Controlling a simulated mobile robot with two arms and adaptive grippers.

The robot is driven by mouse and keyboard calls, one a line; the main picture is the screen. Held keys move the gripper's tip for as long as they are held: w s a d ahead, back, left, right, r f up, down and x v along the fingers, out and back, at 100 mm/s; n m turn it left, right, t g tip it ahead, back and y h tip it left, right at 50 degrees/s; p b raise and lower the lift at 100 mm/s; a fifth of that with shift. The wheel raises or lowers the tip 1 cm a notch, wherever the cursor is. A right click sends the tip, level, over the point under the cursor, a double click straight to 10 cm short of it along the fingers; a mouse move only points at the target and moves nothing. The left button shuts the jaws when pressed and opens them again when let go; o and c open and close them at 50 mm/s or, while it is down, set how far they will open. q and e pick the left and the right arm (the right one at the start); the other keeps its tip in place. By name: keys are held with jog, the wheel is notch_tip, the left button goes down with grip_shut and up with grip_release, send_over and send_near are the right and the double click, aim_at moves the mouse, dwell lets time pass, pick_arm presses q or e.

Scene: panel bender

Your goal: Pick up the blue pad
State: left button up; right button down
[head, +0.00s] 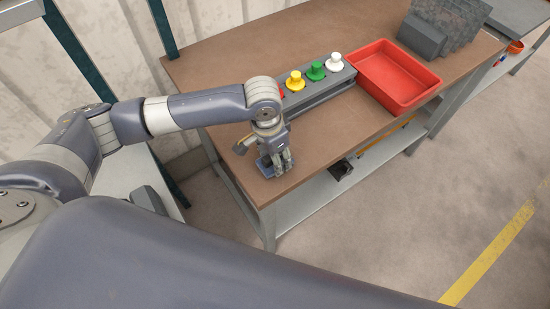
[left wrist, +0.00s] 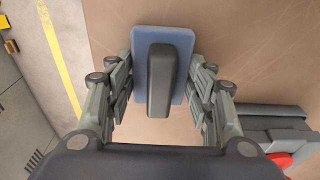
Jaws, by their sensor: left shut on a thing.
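The blue pad (left wrist: 185,60) is a flat blue rectangle with a raised dark grey handle (left wrist: 160,82) along its middle. In the left wrist view it lies between the two fingers of my left gripper (left wrist: 163,85), which is shut on it. In the head view my left gripper (head: 274,163) points down at the near left corner of the brown table (head: 330,140). A small blue part of the pad (head: 264,169) shows beside the fingers there. I cannot tell whether the pad touches the table. My right gripper is not in view.
A grey button box (head: 318,97) with red, yellow, green and white buttons stands just behind my left gripper. A red tray (head: 398,99) sits to its right, with grey blocks (head: 424,36) farther back. The tabletop in front of the box is clear.

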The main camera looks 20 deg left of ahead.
pick_arm(q)
jog(key=shift+r, duration=0.45)
notch_tip(320, 180, up, 2)
jog(key=shift+w+r+b, duration=0.1)
jog(key=shift+r+b, duration=0.05)
jog(key=shift+b, duration=0.55)
jog(key=s+d+r+b, duration=0.1)
jog(key=s+d+b, duration=0.1)
jog(key=s, duration=1.4)
jog(key=shift+d+r+b, duration=0.3)
jog(key=shift+d+r, duration=0.1)
jog(key=shift+d, duration=0.3)
jog(key=shift+o, duration=0.5)
jog(key=shift+w+f, duration=0.1)
